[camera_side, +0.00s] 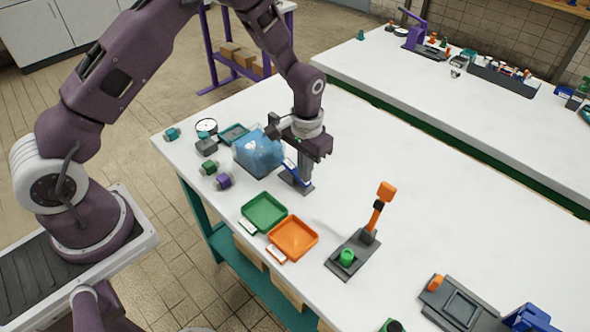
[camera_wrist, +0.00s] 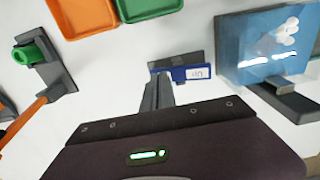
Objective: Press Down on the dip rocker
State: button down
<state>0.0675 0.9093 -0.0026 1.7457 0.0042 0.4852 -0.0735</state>
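A small blue rocker with a white label (camera_side: 290,168) sits on a dark grey base (camera_side: 298,184) beside the clear blue tank; I take it as the dip rocker. In the wrist view the blue rocker (camera_wrist: 183,74) lies just beyond my fingertips, its label on the right half. My gripper (camera_side: 306,182) points down at the rocker's right side in the side view and hides part of it. In the wrist view my gripper (camera_wrist: 160,85) shows its two fingers together with nothing between them. I cannot tell whether the fingertips touch the rocker.
The clear blue tank (camera_side: 258,153) stands close left of my gripper. Green (camera_side: 264,212) and orange (camera_side: 294,238) trays lie in front. A grey stand with an orange-tipped lever (camera_side: 377,215) rises to the right. The white table behind is clear.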

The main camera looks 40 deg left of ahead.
notch_tip(320, 180, up, 8)
jog(key=shift+r, duration=0.2)
dwell(0.5)
jog(key=s+a+r+t, duration=0.1)
jog(key=s+r+t, duration=0.1)
jog(key=s+r, duration=0.55)
jog(key=s+a+r+t, duration=0.1)
jog(key=s+r, duration=0.3)
jog(key=r, duration=0.7)
jog(key=s+r+t, duration=0.2)
jog(key=s, duration=1.3)
jog(key=shift+s+a+r+t, duration=0.2)
jog(key=shift+a+t, duration=0.1)
jog(key=shift+a, duration=0.15)
